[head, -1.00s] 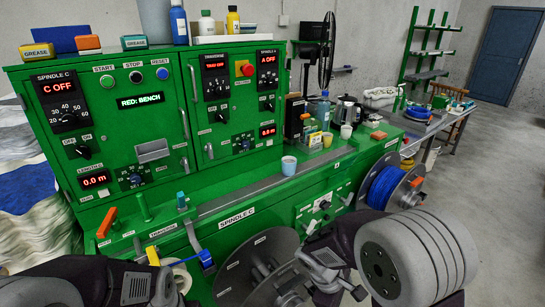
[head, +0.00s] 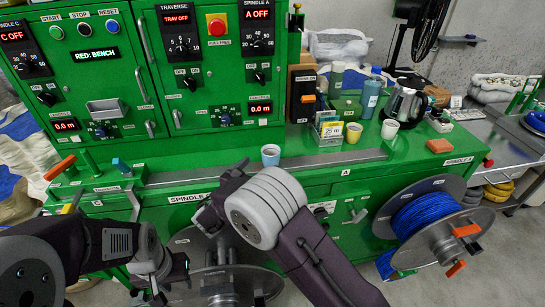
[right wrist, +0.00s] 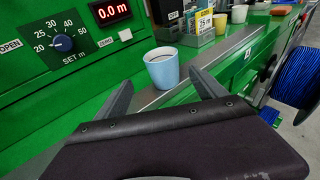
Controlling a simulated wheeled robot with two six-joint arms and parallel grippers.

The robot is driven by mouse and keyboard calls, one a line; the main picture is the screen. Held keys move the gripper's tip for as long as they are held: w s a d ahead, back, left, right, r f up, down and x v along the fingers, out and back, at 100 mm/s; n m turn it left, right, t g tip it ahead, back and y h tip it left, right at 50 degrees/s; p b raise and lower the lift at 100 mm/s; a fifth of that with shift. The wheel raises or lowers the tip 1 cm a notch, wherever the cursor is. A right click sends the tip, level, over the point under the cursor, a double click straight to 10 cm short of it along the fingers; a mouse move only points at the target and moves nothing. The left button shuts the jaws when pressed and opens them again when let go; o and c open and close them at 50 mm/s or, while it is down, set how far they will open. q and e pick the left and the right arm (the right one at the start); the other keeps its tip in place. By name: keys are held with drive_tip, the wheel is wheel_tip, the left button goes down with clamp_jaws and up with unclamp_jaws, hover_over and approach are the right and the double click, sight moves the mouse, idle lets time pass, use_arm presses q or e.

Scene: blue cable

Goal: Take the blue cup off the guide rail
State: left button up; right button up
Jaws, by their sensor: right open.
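The light blue cup (head: 270,156) stands upright at the left part of the grey guide rail (head: 345,158) on the green bench. My right gripper (head: 220,192) is to the left of the cup and nearer to me in the head view. In its wrist view, the right gripper (right wrist: 160,84) is open and empty, one finger on each side of the cup's line, apart from it. My left gripper (head: 172,278) is low at the left, away from the cup; its jaw opening is unclear.
Behind the rail stand a yellow cup (head: 354,132), a white cup (head: 390,129), a kettle (head: 403,103) and bottles. The control cabinet (head: 150,80) rises at the left. A blue cable reel (head: 425,215) hangs at the right front. The rail right of the cup is clear.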

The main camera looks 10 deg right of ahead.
sight(274, 152)
drive_tip(key=shift+w+d, duration=0.1)
drive_tip(key=shift+w, duration=0.35)
drive_tip(key=x, duration=0.2)
drive_tip(key=shift+w+d+f, duration=0.15)
drive_tip(key=shift+d, duration=0.15)
drive_tip(key=shift+w+d, duration=0.15)
drive_tip(key=shift+d, duration=0.15)
drive_tip(key=p+x, duration=0.1)
drive_tip(key=x, duration=0.2)
drive_tip(key=shift+w+d, duration=0.2)
drive_tip(key=shift+d, duration=0.15)
drive_tip(key=shift+w+d+f, duration=0.25)
drive_tip(key=shift+w, duration=0.15)
use_arm(q)
drive_tip(key=shift+a+r, duration=0.1)
drive_tip(key=shift+r, duration=0.7)
use_arm(e)
drive_tip(key=c, duration=1.5)
